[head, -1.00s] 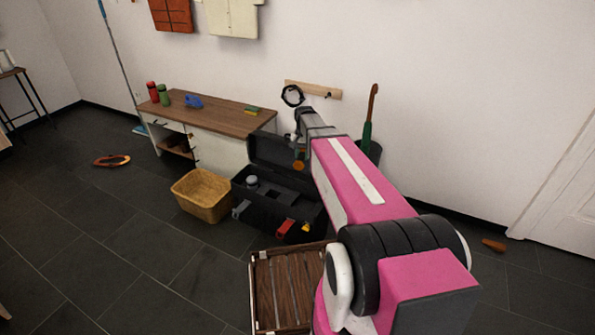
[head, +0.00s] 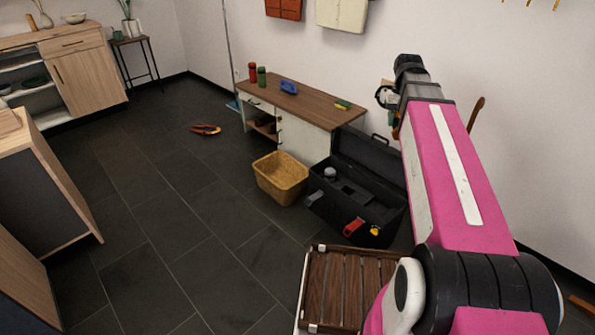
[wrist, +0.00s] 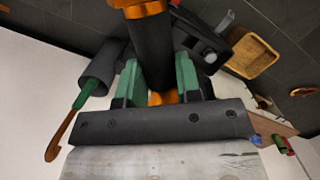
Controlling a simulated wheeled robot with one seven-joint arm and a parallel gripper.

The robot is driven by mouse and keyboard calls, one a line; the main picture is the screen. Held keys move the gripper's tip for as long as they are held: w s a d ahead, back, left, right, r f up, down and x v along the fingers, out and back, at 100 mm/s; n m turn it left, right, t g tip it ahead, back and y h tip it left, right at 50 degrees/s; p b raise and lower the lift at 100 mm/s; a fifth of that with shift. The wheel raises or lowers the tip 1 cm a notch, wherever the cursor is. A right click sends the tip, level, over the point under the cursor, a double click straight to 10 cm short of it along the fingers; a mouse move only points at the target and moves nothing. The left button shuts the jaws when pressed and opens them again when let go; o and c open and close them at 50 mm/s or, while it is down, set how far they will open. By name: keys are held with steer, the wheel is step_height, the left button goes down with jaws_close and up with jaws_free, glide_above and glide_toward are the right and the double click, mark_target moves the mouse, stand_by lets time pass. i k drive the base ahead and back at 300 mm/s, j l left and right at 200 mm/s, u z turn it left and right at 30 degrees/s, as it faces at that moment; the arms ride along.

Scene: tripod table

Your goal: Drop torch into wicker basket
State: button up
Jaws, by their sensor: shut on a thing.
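The torch (wrist: 151,45) is black with orange ends. It shows in the wrist view between the green-padded fingers of my gripper (wrist: 159,78), which is shut on it. In the head view my gripper is mostly hidden behind my pink arm, so the torch is not clear there. The yellow-tan wicker basket (head: 281,178) stands on the floor in front of the workbench, left of my arm. It also shows at the upper right of the wrist view (wrist: 250,62), apart from the torch. Its visible inside looks empty.
An open black toolbox (head: 352,200) stands right of the basket. A slatted wooden crate (head: 346,290) is on the floor in front. The workbench (head: 300,104) is behind the basket. Orange-handled pliers (head: 206,129) lie on the floor. The floor left of the basket is clear.

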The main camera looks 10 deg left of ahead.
mark_target(284, 183)
steer(key=k+j, duration=0.1)
steer(key=j, duration=1.25)
steer(key=k+j, duration=0.15)
steer(key=j, duration=0.5)
steer(key=i+j, duration=0.65)
steer(key=i, duration=0.45)
steer(key=l+z, duration=0.05)
